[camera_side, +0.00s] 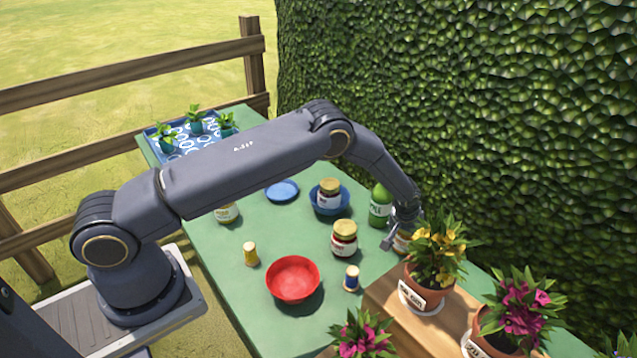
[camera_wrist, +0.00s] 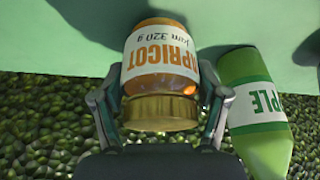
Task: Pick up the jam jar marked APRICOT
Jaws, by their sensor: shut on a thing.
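The jam jar marked APRICOT (camera_wrist: 158,62) has orange contents, a white label and a gold lid. It appears upside down in the wrist view. My gripper (camera_wrist: 160,112) is shut on it, with one finger on each side near the lid. In the side view my gripper (camera_side: 395,240) is at the right side of the green table, behind the yellow-flowered pot. There the jar (camera_side: 402,243) is mostly hidden by the gripper and the plant. I cannot tell whether the jar still touches the table.
A green APPLE bottle (camera_side: 380,207) stands close beside my gripper. A red-labelled jar (camera_side: 344,239), a red bowl (camera_side: 293,279), and a blue bowl (camera_side: 345,204) holding a jar are left of it. The yellow-flowered pot (camera_side: 428,290) stands in front on a wooden box. A hedge rises behind.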

